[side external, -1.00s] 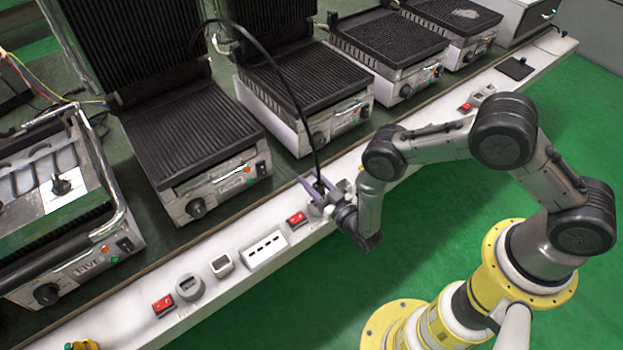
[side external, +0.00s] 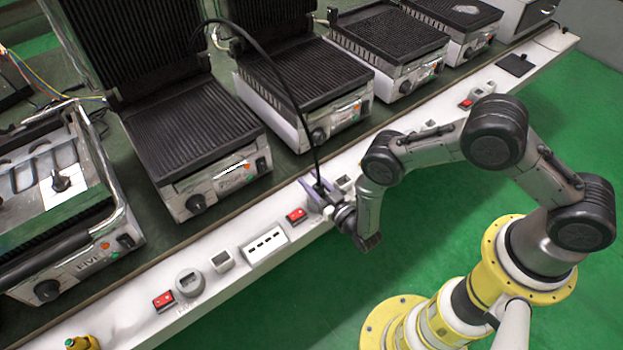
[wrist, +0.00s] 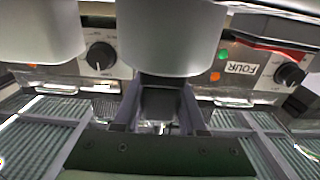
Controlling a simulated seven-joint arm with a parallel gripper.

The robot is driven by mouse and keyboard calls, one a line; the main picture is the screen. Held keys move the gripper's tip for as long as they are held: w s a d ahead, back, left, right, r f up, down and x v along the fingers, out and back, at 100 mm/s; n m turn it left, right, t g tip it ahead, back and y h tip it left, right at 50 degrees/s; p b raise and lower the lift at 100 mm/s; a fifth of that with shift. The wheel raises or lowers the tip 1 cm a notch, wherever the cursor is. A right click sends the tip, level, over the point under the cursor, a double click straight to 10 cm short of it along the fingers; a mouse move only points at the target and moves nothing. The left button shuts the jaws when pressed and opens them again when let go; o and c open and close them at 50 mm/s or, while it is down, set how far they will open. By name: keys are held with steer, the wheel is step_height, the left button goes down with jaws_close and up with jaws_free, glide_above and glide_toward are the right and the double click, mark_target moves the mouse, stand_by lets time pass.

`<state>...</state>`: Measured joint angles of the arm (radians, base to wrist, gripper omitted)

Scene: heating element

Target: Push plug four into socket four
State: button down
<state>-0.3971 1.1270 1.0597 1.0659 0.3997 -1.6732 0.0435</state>
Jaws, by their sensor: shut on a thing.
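My gripper (side external: 318,190) is low over the white ledge, its fingers pointing towards the grills. It is shut on a dark plug, plug four, which shows between the fingers in the wrist view (wrist: 161,103). A black cable (side external: 297,104) rises from the plug and arches back to the grills. Socket four is hidden under or behind my gripper, so I cannot tell how deep the plug sits or whether it touches. The grill marked FOUR (wrist: 240,68) shows in the wrist view, and this grill (side external: 190,133) also shows in the side view.
A red switch (side external: 297,215) lies just left of my gripper, and a small white socket (side external: 344,182) just right. A white multi-slot outlet (side external: 265,244), a round grey socket (side external: 190,283) and another red switch (side external: 164,301) line the ledge. Green floor is free in front.

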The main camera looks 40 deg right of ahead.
steer(key=shift+f, duration=0.95)
steer(key=shift+c, duration=1.9)
jaws_free()
steer(key=s, duration=1.3)
steer(key=shift+s, duration=0.4)
